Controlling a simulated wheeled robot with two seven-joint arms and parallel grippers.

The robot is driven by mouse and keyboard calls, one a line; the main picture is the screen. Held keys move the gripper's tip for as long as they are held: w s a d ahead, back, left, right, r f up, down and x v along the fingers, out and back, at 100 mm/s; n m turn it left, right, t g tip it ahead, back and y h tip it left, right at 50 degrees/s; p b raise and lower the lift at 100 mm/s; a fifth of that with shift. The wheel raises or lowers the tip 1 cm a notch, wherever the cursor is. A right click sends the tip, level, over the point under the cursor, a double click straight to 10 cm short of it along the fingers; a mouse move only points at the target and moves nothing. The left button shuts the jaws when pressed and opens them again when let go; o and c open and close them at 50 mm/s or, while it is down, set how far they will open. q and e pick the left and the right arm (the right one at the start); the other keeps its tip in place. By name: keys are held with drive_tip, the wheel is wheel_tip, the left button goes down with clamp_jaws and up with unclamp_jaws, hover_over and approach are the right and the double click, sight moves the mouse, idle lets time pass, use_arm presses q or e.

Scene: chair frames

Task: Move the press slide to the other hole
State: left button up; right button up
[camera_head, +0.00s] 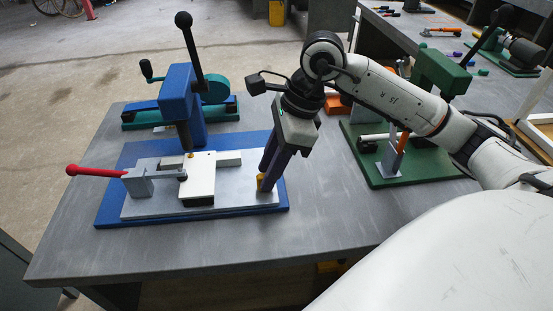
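The blue press (180,105) stands on a blue base on the grey table. A light grey plate (222,206) lies on that base. A white block (199,176) with a small brass-coloured part on top sits on the plate. I cannot tell which of these parts is the press slide. A brass knob (261,184) is at the plate's right end. My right gripper (268,184) points down there, its dark fingertips at the knob and partly covering it. The fingers look close together, but I cannot tell whether they grip the knob. My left gripper is not in view.
A red-handled clamp (98,172) sits at the plate's left end. A green fixture (400,178) stands right of my gripper, under my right arm. The table's front strip (200,250) is clear.

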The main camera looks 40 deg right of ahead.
drive_tip(key=shift+w+f, duration=0.1)
drive_tip(key=shift+f, duration=0.05)
drive_tip(key=shift+c, duration=1.2)
clamp_jaws()
drive_tip(key=shift+w+a+r+p, duration=0.1)
drive_tip(key=shift+w+a+p, duration=0.15)
drive_tip(key=shift+w+a, duration=0.25)
drive_tip(key=shift+w+a+r+p, duration=0.1)
drive_tip(key=shift+w+a+p, duration=0.15)
drive_tip(key=shift+a, duration=0.45)
drive_tip(key=shift+w+a+p, duration=0.2)
drive_tip(key=shift+w+a, duration=0.2)
drive_tip(key=shift+a, duration=0.2)
drive_tip(key=shift+o, duration=2.4)
unclamp_jaws()
drive_tip(key=shift+s+f, duration=0.1)
